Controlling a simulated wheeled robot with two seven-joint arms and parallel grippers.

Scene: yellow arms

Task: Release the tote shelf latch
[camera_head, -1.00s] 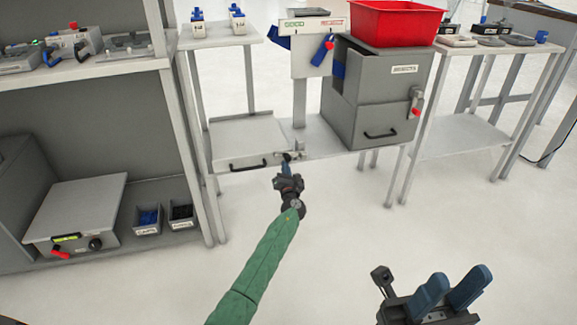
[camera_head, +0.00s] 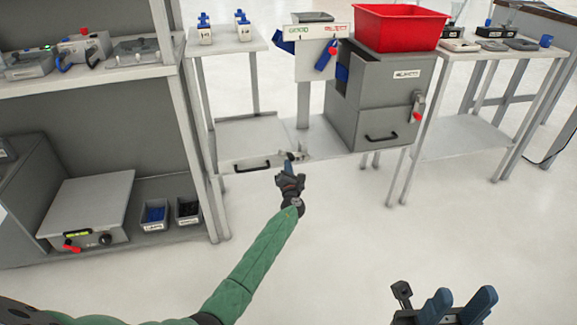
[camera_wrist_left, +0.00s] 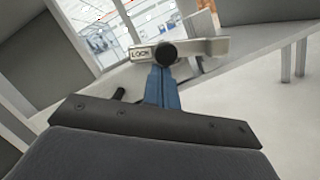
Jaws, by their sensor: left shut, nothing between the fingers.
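The tote shelf (camera_head: 250,135) is a pale grey tray-like shelf with a dark handle, low on the white stand left of centre. Its latch (camera_head: 300,155) is at the front right corner. In the left wrist view the latch (camera_wrist_left: 205,46) is a light metal lever with a black knob and a "LOCK" label. My left gripper (camera_head: 290,168) is shut and empty, its blue fingertips at the latch. In the wrist view its fingers (camera_wrist_left: 162,84) end just below the knob; I cannot tell whether they touch. My right gripper (camera_head: 455,303) is open and empty at lower right.
A grey cabinet (camera_head: 375,115) with a red bin (camera_head: 400,25) on top stands right of the latch. A grey shelving unit (camera_head: 165,75) stands at the left. The floor (camera_head: 350,235) in front is clear.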

